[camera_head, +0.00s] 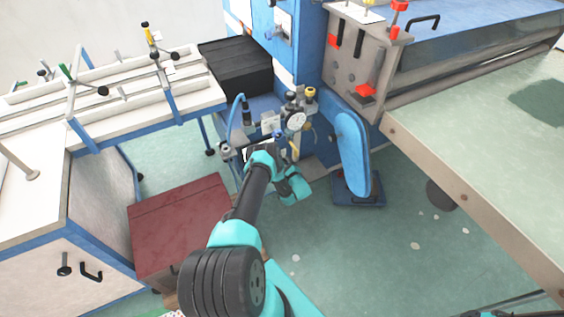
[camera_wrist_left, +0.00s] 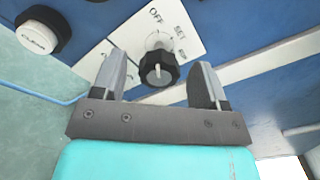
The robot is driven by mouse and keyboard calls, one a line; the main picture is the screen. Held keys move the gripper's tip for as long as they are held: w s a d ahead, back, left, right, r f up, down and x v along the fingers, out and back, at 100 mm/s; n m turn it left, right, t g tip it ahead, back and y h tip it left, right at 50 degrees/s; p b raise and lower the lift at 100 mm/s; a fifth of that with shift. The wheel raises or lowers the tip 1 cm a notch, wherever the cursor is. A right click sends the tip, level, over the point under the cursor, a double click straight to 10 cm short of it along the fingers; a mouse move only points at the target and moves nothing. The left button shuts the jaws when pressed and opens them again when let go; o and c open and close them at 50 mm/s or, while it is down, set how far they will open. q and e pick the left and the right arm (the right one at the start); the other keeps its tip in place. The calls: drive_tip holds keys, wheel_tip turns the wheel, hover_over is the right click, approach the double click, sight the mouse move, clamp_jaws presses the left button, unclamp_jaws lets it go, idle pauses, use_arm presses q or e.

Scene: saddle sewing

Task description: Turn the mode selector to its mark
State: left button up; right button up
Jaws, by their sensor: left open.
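The mode selector (camera_wrist_left: 158,68) is a black ribbed knob on a white plate (camera_wrist_left: 126,36) in the left wrist view. The plate reads OFF and SET, with a third, small label I cannot read surely. A pale line marks the knob's face; which label it points to is unclear. My left gripper (camera_wrist_left: 158,62) is open, with one finger on each side of the knob. Whether either finger touches it cannot be told. In the head view my left arm reaches to the machine's low panel, and its fingers cannot be made out.
A white round button (camera_wrist_left: 38,36) sits left of the plate. In the head view, a dial gauge (camera_head: 295,121) and fittings stand just beyond my wrist. A blue upright pad (camera_head: 352,153) stands to the right, and a dark red box (camera_head: 180,215) to the left.

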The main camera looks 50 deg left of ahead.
use_arm(q)
drive_tip(key=shift+x, duration=1.05)
drive_tip(key=c, duration=0.9)
